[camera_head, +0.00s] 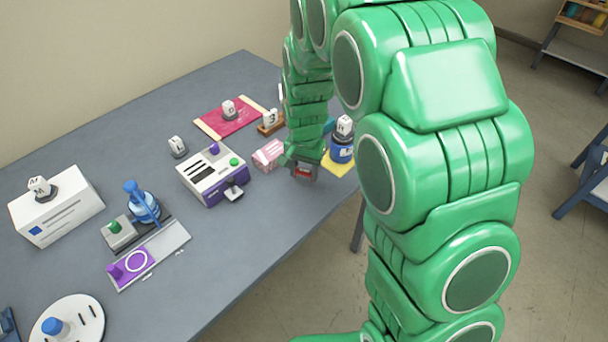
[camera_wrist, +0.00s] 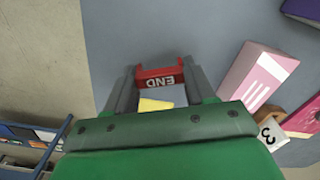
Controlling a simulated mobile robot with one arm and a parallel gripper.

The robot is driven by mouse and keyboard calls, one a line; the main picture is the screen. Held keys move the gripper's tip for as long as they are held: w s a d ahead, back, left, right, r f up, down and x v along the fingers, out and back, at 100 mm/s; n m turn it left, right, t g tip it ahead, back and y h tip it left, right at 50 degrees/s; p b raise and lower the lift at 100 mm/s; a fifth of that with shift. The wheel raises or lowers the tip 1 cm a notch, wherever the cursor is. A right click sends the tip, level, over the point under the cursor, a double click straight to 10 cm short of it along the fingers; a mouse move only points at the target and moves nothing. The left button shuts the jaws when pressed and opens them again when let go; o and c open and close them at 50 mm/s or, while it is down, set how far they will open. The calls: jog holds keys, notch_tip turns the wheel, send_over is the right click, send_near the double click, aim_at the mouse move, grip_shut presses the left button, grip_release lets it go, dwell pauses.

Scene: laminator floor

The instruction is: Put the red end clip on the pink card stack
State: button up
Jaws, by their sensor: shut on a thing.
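The red end clip (camera_wrist: 158,80), marked END, sits between the fingertips of my gripper (camera_wrist: 160,88) in the wrist view. My gripper is shut on it. In the head view my gripper (camera_head: 303,172) is near the table's front edge, and only a little red of the clip shows there. The pink card stack (camera_head: 268,155), with pale stripes, lies on the table just left of my gripper. In the wrist view the pink card stack (camera_wrist: 257,80) is to the right of the clip, apart from it.
A blue jar (camera_head: 341,150) on a yellow pad stands right of my gripper. A wooden block (camera_head: 268,128) and a red mat (camera_head: 240,122) lie behind the stack. A white and purple machine (camera_head: 212,175) stands to its left.

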jog(key=s+d+r, duration=0.3)
jog(key=s+r, duration=0.6)
jog(key=s, duration=0.4)
jog(key=w+a+r+m, duration=0.4)
jog(key=w+a, duration=0.4)
jog(key=w, duration=0.3)
send_over(271, 151)
jog(key=s, duration=0.1)
notch_tip(271, 151, down, 8)
jog(key=shift+s+d, duration=0.15)
jog(key=shift+w+a+f, duration=0.25)
jog(key=shift+w+f, duration=0.4)
jog(key=shift+f, duration=1.55)
jog(key=shift+s+f, duration=0.1)
jog(key=o, duration=1.1)
